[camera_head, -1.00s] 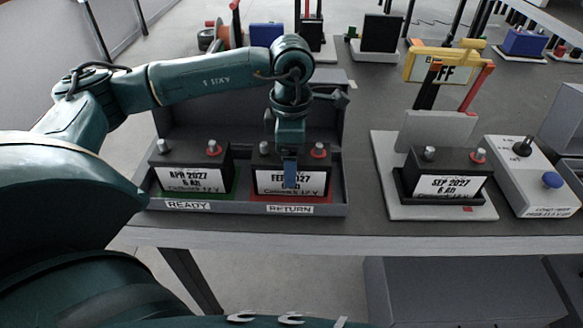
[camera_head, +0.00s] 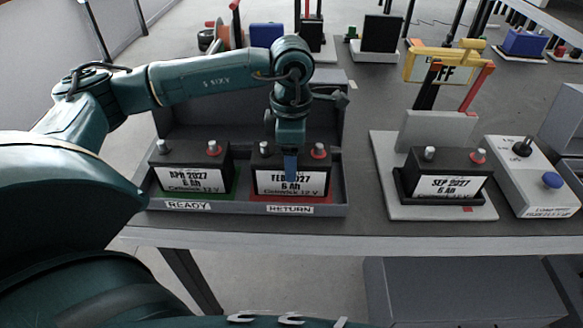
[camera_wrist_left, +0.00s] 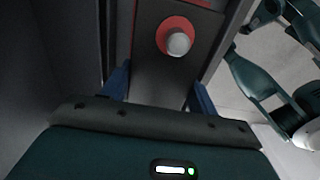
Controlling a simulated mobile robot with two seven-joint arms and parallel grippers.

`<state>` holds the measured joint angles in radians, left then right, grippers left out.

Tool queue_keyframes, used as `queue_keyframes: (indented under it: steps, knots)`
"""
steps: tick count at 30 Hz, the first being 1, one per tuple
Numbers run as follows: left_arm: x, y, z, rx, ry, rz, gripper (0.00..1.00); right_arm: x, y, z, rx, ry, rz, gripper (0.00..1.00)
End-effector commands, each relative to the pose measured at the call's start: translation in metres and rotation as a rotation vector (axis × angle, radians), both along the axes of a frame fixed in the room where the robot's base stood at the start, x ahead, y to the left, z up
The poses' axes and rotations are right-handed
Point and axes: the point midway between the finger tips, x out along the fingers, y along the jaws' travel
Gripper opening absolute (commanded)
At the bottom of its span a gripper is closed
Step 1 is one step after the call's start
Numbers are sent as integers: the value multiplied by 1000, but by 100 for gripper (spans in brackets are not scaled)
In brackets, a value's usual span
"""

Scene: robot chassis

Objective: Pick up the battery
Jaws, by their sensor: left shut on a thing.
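A black battery (camera_head: 318,183) labelled FEB 2027 stands upright on the red RETURN side of a grey tray (camera_head: 225,209). My left gripper (camera_head: 290,170) comes down over it from above, with one blue finger against its front label. In the left wrist view, the two blue fingers (camera_wrist_left: 160,90) lie on either side of the dark battery top (camera_wrist_left: 150,70), which has a terminal with a red ring. The gripper is shut on this battery. A second battery (camera_head: 190,160), labelled APR 2027, stands on the green READY side. A third battery (camera_head: 447,187), labelled SEP 2027, sits in a holder at the right. My right gripper is not seen.
A grey box (camera_head: 530,185) with a knob and a blue button stands at the far right. A yellow sign frame (camera_head: 443,66) with a red lever (camera_head: 478,87) rises behind the SEP battery. Bare table lies between the tray and the holder.

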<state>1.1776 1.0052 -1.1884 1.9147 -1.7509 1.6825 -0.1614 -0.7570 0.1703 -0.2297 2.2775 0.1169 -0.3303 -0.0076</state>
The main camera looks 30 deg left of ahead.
Motion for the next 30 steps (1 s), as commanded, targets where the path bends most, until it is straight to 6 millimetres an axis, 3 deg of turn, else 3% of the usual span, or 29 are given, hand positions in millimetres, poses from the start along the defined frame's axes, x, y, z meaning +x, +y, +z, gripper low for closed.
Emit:
queue_keyframes:
  steps: [8,20,23,30]
  knots:
    - [0,0,0,-1,-1,0,0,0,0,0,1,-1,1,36]
    - [2,-1,6,-4,-11,0,0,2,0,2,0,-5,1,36]
    - [2,-1,12,-5,-11,0,0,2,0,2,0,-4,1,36]
    - [3,-1,49,-4,-15,0,0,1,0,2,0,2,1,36]
